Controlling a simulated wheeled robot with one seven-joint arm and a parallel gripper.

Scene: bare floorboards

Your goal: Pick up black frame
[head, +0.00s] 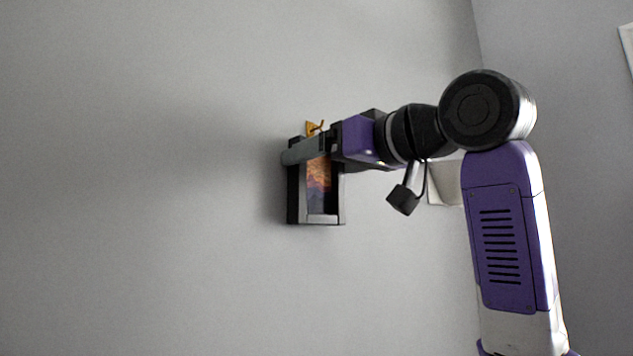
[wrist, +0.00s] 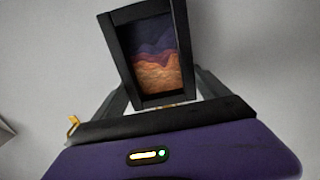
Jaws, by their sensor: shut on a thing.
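The black frame (head: 317,190) holds a small picture of orange and purple hills. In the head view it hangs upright from my gripper (head: 303,152), in front of the grey wall. My gripper is shut on the frame's upper part, and a finger covers its top there. In the wrist view the frame (wrist: 153,55) stands out beyond my gripper (wrist: 162,98), its picture facing the camera, slightly tilted. The fingers show on both sides of its near end. I cannot tell whether the frame touches the wall.
A small golden object (head: 314,128) shows just above my gripper; it also shows at the lower left in the wrist view (wrist: 73,124). A white object (head: 446,184) is partly hidden behind my arm. A white-edged thing (head: 627,45) is at the far right. The wall left of the frame is bare.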

